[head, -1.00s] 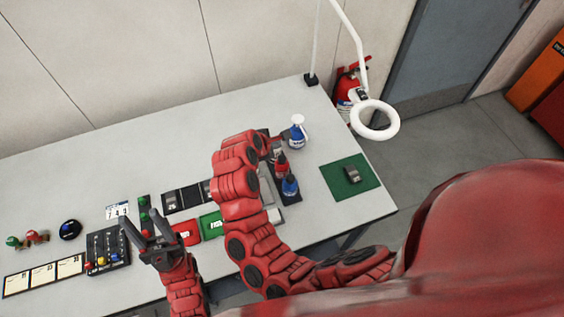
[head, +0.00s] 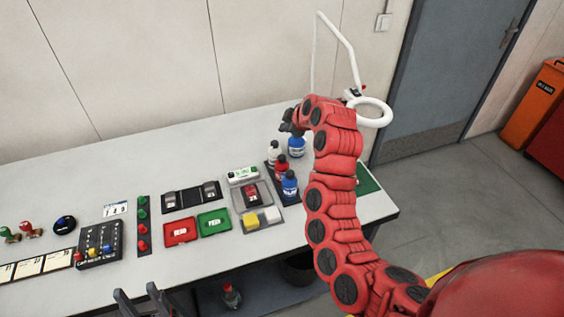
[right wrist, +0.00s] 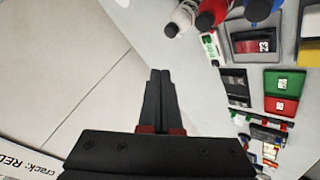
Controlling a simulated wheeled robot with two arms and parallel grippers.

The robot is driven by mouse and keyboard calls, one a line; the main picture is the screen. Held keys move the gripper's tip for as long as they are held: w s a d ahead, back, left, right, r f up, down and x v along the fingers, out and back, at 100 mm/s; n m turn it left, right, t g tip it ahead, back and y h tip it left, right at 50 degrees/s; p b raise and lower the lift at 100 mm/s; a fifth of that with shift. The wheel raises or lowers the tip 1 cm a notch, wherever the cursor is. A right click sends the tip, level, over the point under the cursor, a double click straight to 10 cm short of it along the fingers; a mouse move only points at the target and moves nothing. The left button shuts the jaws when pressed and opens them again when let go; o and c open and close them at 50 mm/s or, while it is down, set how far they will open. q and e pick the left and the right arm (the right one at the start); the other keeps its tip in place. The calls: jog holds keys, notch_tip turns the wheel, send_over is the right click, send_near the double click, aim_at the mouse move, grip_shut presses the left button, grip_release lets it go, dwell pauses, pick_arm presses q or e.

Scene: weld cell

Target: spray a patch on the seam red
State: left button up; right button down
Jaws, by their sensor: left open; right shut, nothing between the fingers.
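My right gripper (head: 286,124) is shut and empty above the back of the bench; in the right wrist view its fingers (right wrist: 160,78) are together. A white bottle (head: 274,153), a red bottle (head: 282,166) and a blue bottle (head: 290,184) stand in a dark rack near it. They also show at the top of the right wrist view, the red one in the middle (right wrist: 208,14). Another blue bottle (head: 296,147) stands behind, partly hidden by my right arm. My left gripper (head: 138,299) is open and empty at the bottom edge. I cannot make out the seam.
A grey tray (head: 238,197) holds a small red-and-dark piece. A white ring lamp (head: 372,113) overhangs the right. A card reading "crack: RED" (right wrist: 22,165) shows in the wrist view.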

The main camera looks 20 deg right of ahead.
jog(key=shift+w+f, duration=0.1)
jog(key=p, duration=0.2)
send_over(284, 159)
notch_tip(284, 159, down, 6)
jog(key=shift+d+r, duration=0.15)
jog(key=shift+r, duration=0.1)
jog(key=shift+f+b, duration=0.7)
jog(key=shift+f, duration=0.25)
jog(key=shift+f+b, duration=0.35)
jog(key=shift+w+f, duration=0.1)
jog(key=shift+f, duration=0.25)
jog(key=shift+r, duration=0.1)
dwell(0.4)
